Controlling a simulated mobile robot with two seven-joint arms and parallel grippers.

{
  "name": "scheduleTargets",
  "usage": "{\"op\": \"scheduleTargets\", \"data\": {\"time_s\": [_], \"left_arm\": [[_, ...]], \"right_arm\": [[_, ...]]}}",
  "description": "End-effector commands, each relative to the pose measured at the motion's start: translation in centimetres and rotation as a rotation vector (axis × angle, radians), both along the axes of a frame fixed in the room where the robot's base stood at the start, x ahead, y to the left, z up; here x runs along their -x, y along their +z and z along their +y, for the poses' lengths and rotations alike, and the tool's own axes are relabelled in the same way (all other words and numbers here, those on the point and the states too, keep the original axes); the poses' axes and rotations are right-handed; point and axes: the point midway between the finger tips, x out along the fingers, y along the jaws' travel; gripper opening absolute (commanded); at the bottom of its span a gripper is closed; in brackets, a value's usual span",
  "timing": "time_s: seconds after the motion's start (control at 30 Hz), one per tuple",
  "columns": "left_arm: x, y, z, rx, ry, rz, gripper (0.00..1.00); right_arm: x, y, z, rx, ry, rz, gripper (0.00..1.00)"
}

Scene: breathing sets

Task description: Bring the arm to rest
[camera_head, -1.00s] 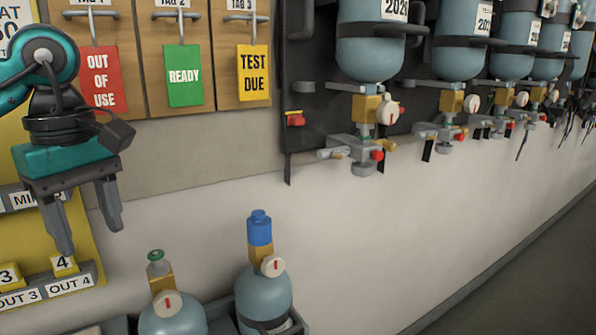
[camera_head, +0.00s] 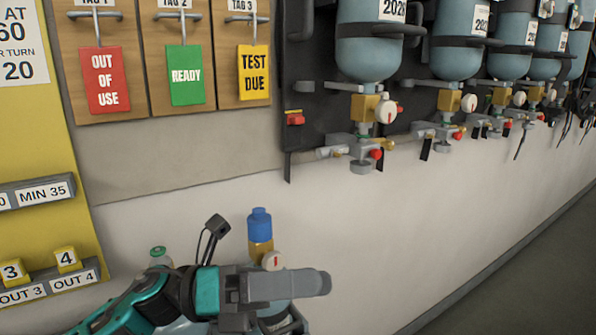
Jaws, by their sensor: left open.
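My left arm comes in from the bottom left, and my left gripper (camera_head: 318,284) points to the right, low in the head view. Its fingers overlap from this side, and I see nothing held between them. It is in front of two blue-grey cylinders and hides most of them. The blue cap (camera_head: 259,224) of one cylinder shows above the gripper, with its gauge (camera_head: 271,261) just behind the fingers. The green-topped valve (camera_head: 158,256) of the other shows behind the arm. I cannot tell if the gripper touches either. My right gripper is out of view.
Tags marked OUT OF USE (camera_head: 107,80), READY (camera_head: 185,75) and TEST DUE (camera_head: 254,72) hang on the wall. Several cylinders with valves (camera_head: 368,50) hang in a rack at upper right. Yellow numbered blocks (camera_head: 67,259) sit at left. The white wall at right is clear.

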Motion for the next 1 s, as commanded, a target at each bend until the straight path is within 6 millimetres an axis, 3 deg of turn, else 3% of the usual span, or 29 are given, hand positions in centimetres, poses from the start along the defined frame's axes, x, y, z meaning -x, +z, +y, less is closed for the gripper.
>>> {"op": "scheduleTargets", "data": {"time_s": [0.17,0.27,0.47,0.57,0.6,0.73,0.8,0.9,1.0], "left_arm": [[-3.3,-2.3,1.6,0.256,0.186,0.507,0.56],[-5.2,-5.2,3.6,0.389,0.294,0.799,0.56],[-6.4,-15.1,8.9,0.653,0.522,1.395,0.56],[-4.9,-21.4,11.7,0.786,0.646,1.690,0.56],[-3.8,-24.0,12.8,0.840,0.697,1.804,0.56],[0.7,-31.1,15.6,0.994,0.847,2.114,0.56],[3.1,-33.7,16.6,1.059,0.911,2.235,0.56],[5.7,-36.2,17.5,1.124,0.978,2.348,0.56],[7.2,-37.4,17.9,1.158,1.012,2.407,0.56]], "right_arm": [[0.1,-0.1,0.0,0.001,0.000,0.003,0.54],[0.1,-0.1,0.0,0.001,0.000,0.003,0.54],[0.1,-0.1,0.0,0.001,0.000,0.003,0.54],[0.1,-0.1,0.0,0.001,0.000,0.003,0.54],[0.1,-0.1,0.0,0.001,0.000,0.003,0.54],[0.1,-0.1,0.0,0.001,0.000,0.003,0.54],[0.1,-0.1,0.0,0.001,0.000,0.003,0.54],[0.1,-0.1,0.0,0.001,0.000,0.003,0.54],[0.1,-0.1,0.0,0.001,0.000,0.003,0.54]]}}
